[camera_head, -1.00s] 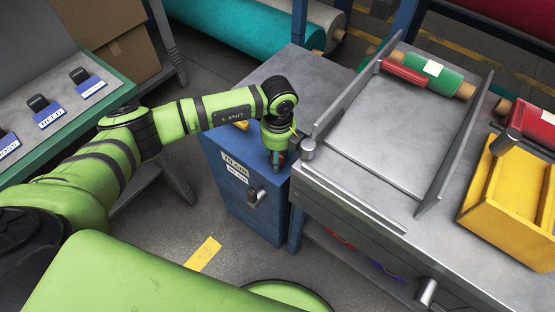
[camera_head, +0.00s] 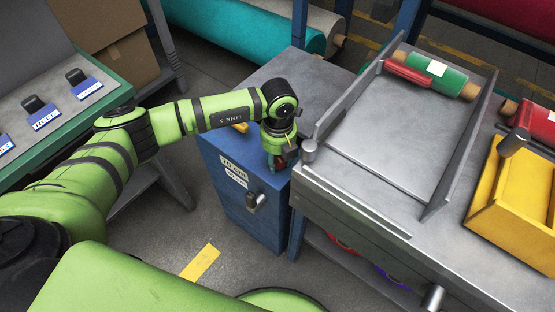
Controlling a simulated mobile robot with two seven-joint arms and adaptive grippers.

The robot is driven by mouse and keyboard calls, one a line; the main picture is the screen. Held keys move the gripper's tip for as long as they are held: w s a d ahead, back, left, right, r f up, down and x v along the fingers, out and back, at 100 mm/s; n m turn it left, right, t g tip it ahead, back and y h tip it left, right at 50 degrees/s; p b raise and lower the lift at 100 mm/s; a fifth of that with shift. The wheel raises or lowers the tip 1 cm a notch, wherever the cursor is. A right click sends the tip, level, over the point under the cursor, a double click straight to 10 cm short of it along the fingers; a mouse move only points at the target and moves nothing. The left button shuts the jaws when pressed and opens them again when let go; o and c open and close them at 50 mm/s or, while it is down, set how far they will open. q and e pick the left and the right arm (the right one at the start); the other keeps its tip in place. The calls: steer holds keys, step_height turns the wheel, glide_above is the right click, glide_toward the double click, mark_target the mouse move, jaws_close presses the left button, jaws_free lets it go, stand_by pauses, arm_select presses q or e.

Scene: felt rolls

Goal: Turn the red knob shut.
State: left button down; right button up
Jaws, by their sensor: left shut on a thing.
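My left gripper (camera_head: 277,163) points down at the top right corner of the blue cabinet (camera_head: 226,206), beside the steel table. I cannot tell how far the knob is turned. My right gripper is not in view.
The steel table (camera_head: 387,130) with raised side rails stands close on the right, with a grey post (camera_head: 309,150) near the gripper. A green roll (camera_head: 433,73) and a yellow bin (camera_head: 500,216) lie on it. The cabinet has a handle (camera_head: 256,201).

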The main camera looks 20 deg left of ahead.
arm_select(q)
steer(key=m+b, duration=0.1)
steer(key=m, duration=0.1)
steer(key=shift+f+m, duration=0.2)
steer(key=shift+m, duration=0.2)
steer(key=shift+r+m, duration=0.15)
steer(key=shift+m, duration=0.35)
steer(key=shift+f+m+b, duration=0.25)
steer(key=shift+m+b, duration=0.6)
steer(key=shift+m, duration=0.25)
steer(key=shift+a+m+b, duration=0.15)
steer(key=shift+m+b, duration=0.15)
steer(key=shift+m, duration=0.3)
steer(key=shift+r, duration=0.15)
steer(key=c, duration=1)
jaws_free()
steer(key=shift+s, duration=0.1)
steer(key=shift+o, duration=0.2)
